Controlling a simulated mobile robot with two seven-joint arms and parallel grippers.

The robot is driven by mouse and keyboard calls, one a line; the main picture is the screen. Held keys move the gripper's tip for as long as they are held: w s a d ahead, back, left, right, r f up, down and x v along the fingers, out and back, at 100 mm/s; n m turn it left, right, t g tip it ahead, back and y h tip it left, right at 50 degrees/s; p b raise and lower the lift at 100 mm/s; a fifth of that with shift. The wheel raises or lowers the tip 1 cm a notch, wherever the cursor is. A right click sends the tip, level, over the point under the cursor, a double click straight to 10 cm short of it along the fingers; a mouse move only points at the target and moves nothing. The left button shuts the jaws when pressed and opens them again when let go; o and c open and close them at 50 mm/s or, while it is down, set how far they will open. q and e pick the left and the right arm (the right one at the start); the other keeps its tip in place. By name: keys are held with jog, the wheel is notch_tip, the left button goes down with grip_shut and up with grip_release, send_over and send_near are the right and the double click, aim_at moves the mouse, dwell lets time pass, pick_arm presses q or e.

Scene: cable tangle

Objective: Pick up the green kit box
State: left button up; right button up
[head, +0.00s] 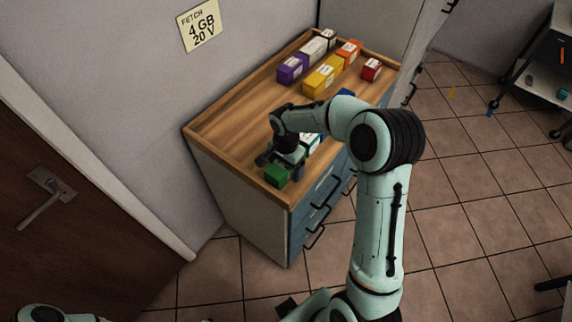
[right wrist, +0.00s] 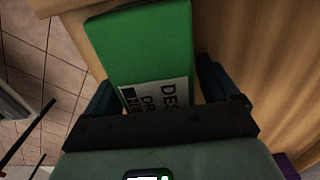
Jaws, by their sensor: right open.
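The green kit box (head: 276,176) lies near the front left corner of the wooden cabinet top. Its green face and a white label with dark print fill the upper middle of the right wrist view (right wrist: 140,48). My right gripper (head: 281,167) is lowered over the box, with its dark fingers on either side. In the right wrist view the open fingers (right wrist: 156,82) straddle the box, and a small gap shows beside it. Part of the box is hidden by the gripper in the head view. My left gripper cannot be made out.
The cabinet top (head: 222,117) has a raised rim. A teal and white box (head: 312,141) is partly hidden behind my right arm. Purple (head: 291,69), yellow (head: 321,79), orange (head: 349,50) and red (head: 371,69) boxes stand farther back. A wall backs the cabinet.

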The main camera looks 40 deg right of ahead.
jog(key=c, duration=1.3)
jog(key=shift+r, duration=0.1)
jog(key=shift+c, duration=0.8)
jog(key=shift+r, duration=0.1)
